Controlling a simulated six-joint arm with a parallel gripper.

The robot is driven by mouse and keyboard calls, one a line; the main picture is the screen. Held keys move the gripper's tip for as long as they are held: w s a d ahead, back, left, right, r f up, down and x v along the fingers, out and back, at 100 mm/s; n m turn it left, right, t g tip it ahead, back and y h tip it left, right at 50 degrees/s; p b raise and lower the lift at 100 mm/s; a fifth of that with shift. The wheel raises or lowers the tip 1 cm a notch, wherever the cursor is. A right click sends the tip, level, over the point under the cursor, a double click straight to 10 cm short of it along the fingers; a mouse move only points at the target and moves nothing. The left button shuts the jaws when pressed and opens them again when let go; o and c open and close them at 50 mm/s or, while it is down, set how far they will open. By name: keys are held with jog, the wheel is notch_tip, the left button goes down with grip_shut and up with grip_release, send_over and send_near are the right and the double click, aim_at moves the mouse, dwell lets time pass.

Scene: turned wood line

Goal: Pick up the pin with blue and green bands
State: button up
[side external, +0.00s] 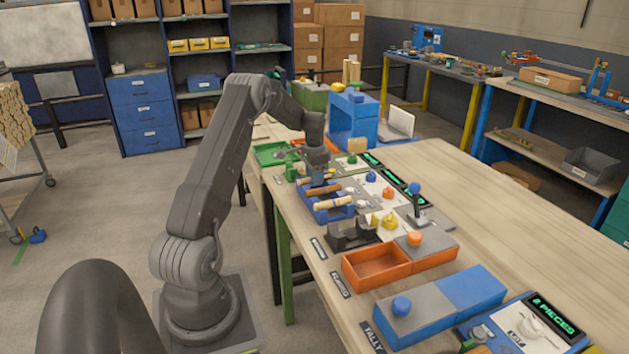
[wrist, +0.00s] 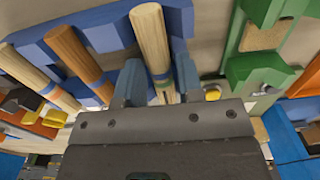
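A pale wooden pin (wrist: 151,38) lies across the blue rack (wrist: 107,37) in the wrist view, between the two fingers of my gripper (wrist: 158,84). It has a blue band near the fingers; its lower end is partly hidden, and I cannot make out a green band. A browner pin (wrist: 70,48) with a blue band and another pale pin (wrist: 24,66) with a blue band lie left of it. In the side view my gripper (side external: 318,182) is down at the rack's far end. The fingers are close beside the pin; I cannot tell whether they grip it.
A green fixture (wrist: 262,75) stands right of the rack in the wrist view. In the side view, a dark cradle (side external: 352,236) and an orange tray (side external: 376,282) stand nearer the camera. A blue-topped lever (side external: 415,203) rises to the right. The table's right part is bare.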

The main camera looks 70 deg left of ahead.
grip_shut()
jog(key=shift+r, duration=0.1)
notch_tip(320, 180, up, 8)
jog(key=shift+r, duration=0.1)
jog(key=w+d, duration=0.2)
jog(key=d, duration=1.3)
jog(key=w+d, duration=0.2)
jog(key=d, duration=1.2)
jog(key=s+d+f, duration=0.1)
jog(key=s+d, duration=0.3)
jog(key=d, duration=0.5)
jog(key=shift+a+f, duration=0.15)
jog(key=shift+f, duration=1.25)
jog(key=shift+a+f, duration=0.1)
jog(key=shift+f, duration=1.3)
